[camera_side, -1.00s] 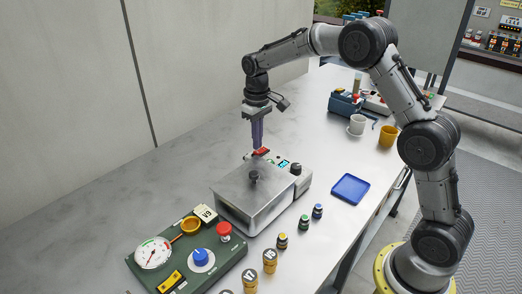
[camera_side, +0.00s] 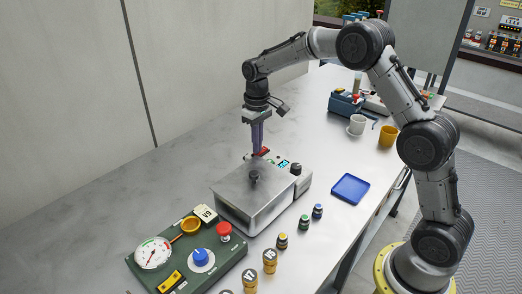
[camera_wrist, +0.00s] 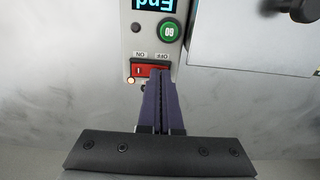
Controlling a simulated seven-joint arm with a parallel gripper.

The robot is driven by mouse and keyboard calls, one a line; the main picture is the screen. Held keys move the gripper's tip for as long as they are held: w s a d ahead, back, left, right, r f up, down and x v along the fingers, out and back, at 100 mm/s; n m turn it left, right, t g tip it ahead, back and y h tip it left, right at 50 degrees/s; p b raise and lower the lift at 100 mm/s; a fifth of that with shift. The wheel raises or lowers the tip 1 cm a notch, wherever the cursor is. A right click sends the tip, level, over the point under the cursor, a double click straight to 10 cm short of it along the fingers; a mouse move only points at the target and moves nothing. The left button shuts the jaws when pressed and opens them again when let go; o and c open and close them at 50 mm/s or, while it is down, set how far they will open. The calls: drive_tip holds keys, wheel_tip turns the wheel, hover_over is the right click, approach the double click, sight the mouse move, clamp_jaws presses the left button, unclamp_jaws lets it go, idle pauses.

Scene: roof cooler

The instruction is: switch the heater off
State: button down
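The heater (camera_side: 250,195) is a metal box with a flat top and a control panel, standing on the bench. In the wrist view its red rocker switch (camera_wrist: 138,70) lies under upside-down labels, ON at the left and OFF at the right. My gripper (camera_wrist: 161,72) is shut and empty, fingers together, with its tips over the OFF half of the rocker. They hide part of that half; I cannot tell whether they touch it. In the side view my gripper (camera_side: 257,150) points down beside the panel. A small amber lamp (camera_wrist: 131,80) beside the rocker looks lit.
The panel also has a cyan display (camera_wrist: 154,5) reading "End" and a green GO button (camera_wrist: 168,32). A black knob (camera_side: 254,176) stands on the heater's top. A blue tray (camera_side: 351,189) and small jars (camera_side: 304,222) lie to the right. A green gauge board (camera_side: 188,262) is in front.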

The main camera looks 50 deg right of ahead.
wheel_tip(320, 180, up, 7)
idle(1.0)
drive_tip(key=s+a+r+t, duration=0.2)
drive_tip(key=s+r, duration=0.6)
drive_tip(key=s+a+r+t, duration=0.2)
drive_tip(key=s+r, duration=0.5)
drive_tip(key=r, duration=0.1)
drive_tip(key=s+f, duration=0.5)
drive_tip(key=s, duration=0.4)
drive_tip(key=s+f+t, duration=0.1)
drive_tip(key=s+f, duration=0.4)
drive_tip(key=s, duration=0.4)
drive_tip(key=shift+s+a+f+t, duration=0.25)
drive_tip(key=shift+a+t, duration=0.05)
drive_tip(key=shift+a, duration=0.15)
